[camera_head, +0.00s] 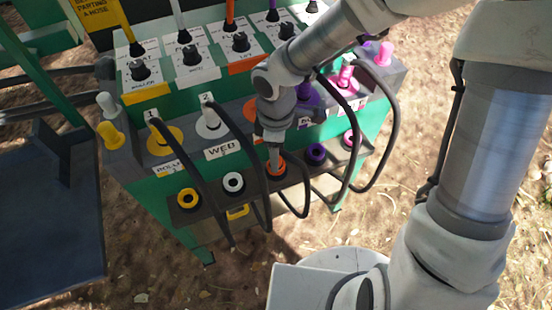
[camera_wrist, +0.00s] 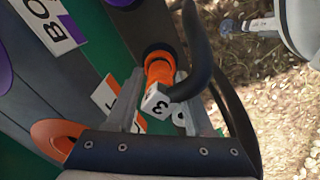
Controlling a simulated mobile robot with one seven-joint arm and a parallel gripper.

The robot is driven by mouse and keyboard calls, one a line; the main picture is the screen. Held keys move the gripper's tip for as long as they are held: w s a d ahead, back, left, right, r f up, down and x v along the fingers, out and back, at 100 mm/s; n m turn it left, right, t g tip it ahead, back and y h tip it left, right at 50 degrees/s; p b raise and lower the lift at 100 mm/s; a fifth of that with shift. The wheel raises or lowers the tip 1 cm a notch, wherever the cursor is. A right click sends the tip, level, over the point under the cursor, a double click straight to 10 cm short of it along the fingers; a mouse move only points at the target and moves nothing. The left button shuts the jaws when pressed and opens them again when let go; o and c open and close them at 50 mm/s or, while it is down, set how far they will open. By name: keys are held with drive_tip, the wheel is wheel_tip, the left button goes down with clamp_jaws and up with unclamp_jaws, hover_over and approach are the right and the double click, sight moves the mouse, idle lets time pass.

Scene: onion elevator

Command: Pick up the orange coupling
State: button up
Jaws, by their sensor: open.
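The orange coupling (camera_wrist: 160,72) shows in the wrist view, with a white cap marked 3 (camera_wrist: 155,102) and a black hose (camera_wrist: 201,55) bending away from it. Its far end meets a dark round socket. My gripper (camera_wrist: 160,78) is open, with one finger on each side of the coupling; I cannot tell whether they touch it. In the head view my gripper (camera_head: 273,152) points down at the orange coupling (camera_head: 276,169) in the lower row of the panel. My gripper hides part of it there.
Black hoses (camera_head: 245,150) loop close around my gripper. Levers and knobs stand above. A dark platform (camera_head: 48,225) lies at left.

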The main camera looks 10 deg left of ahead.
clamp_jaws()
idle(0.5)
drive_tip(key=shift+r+p, duration=0.45)
drive_tip(key=shift+r, duration=0.15)
wheel_tip(320, 180, up, 4)
drive_tip(key=shift+w+d+f+p, duration=0.1)
drive_tip(key=shift+d+f+p, duration=0.05)
drive_tip(key=shift+p, duration=0.9)
drive_tip(key=d+r+p, duration=0.5)
drive_tip(key=d+r, duration=0.1)
drive_tip(key=d, duration=0.5)
drive_tip(key=shift+d+p, duration=0.15)
drive_tip(key=shift+p, duration=0.15)
